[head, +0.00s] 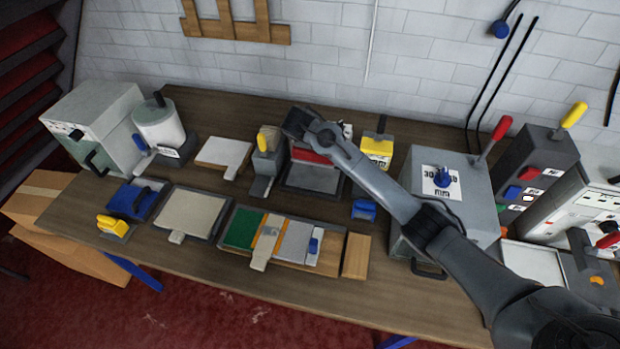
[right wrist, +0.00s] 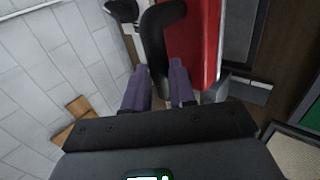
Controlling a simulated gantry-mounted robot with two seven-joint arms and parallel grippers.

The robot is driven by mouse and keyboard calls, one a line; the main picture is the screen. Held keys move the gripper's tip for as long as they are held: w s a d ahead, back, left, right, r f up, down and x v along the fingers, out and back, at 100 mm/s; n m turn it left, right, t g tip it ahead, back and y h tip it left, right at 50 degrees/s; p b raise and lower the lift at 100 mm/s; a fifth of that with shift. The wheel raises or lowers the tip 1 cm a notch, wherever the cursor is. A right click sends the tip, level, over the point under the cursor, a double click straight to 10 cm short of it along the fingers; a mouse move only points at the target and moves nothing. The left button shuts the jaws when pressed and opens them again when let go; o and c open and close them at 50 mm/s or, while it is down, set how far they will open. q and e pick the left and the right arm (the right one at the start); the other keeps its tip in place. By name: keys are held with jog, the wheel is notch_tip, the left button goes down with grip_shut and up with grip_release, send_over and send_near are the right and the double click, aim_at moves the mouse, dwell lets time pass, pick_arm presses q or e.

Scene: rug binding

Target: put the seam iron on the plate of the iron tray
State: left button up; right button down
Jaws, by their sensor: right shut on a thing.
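The seam iron (right wrist: 192,45), a red body with a black curved handle, fills the upper middle of the right wrist view. My right gripper (right wrist: 160,88) is shut on its black handle. In the head view the red of the iron (head: 311,156) shows below my right wrist, at the back of the iron tray. The iron tray (head: 318,188) is dark-framed with a grey plate. My arm hides part of the iron and the tray's right side. I cannot tell whether the iron touches the plate. My left gripper is not in view.
A grey holder with a yellow-handled tool (head: 266,160) stands just left of the tray. A yellow block (head: 377,150) and a large grey machine (head: 440,180) are to the right. A board with green and grey strips (head: 240,228) lies in front.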

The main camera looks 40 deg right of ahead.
aim_at(310, 157)
jog(key=shift+w+f, duration=0.1)
jog(key=shift+w, duration=0.05)
jog(key=shift+f, duration=0.3)
notch_tip(310, 157, down, 4)
jog(key=shift+f, duration=2.55)
jog(key=shift+f+b, duration=0.1)
jog(key=shift+b, duration=0.2)
jog(key=c, duration=0.9)
grip_release()
jog(key=shift+f, duration=0.15)
